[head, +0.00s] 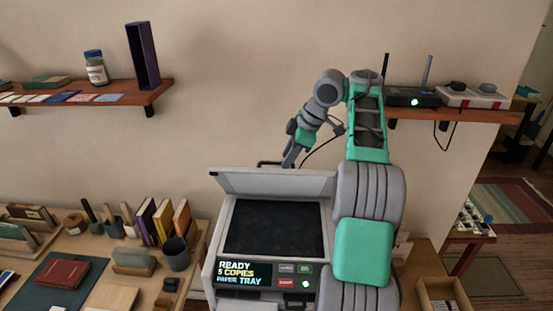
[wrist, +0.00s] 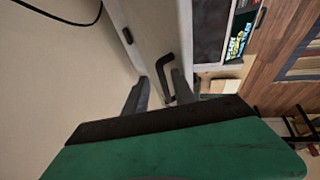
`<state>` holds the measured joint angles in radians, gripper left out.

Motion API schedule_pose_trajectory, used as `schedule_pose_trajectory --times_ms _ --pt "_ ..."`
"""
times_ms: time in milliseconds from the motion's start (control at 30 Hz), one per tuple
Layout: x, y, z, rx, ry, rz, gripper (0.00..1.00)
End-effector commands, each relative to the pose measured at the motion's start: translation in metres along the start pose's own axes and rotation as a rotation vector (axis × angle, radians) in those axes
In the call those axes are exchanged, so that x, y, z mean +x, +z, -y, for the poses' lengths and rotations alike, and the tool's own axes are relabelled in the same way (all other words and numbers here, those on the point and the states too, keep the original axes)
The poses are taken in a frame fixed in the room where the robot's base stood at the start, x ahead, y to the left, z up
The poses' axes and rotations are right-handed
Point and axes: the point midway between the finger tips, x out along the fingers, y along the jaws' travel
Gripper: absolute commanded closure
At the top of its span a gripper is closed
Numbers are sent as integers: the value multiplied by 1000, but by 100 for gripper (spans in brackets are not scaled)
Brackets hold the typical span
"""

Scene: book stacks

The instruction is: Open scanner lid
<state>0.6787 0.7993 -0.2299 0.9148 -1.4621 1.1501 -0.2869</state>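The scanner (head: 212,262) stands in the lower middle of the head view. Its lid (head: 262,183) is raised and tilted back, and the dark glass bed (head: 275,228) shows below it. A dark handle (head: 262,164) sticks up at the lid's far edge. My gripper (head: 289,160) is behind the lid, near the handle; its fingertips are partly hidden there. In the wrist view the dark bent handle (wrist: 166,66) lies between the two fingers of my gripper (wrist: 160,80), which stand apart with visible gaps. The pale lid (wrist: 155,30) also shows there.
A shelf (head: 505,114) with a router (head: 412,97) is at the right of my arm. Another shelf (head: 140,97) holds a jar and a dark upright box at the left. Books and a dark cup (head: 176,255) stand left of the scanner. The wall is close behind.

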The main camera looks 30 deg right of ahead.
Motion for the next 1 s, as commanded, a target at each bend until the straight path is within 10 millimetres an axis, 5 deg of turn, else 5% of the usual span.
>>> schedule_pose_trajectory --times_ms 400,933,1000 --pt "-30 66 35 0 -10 -2 68" --pt "-32 71 38 -2 -10 -3 68" --pt "-32 69 38 0 -10 -3 73"
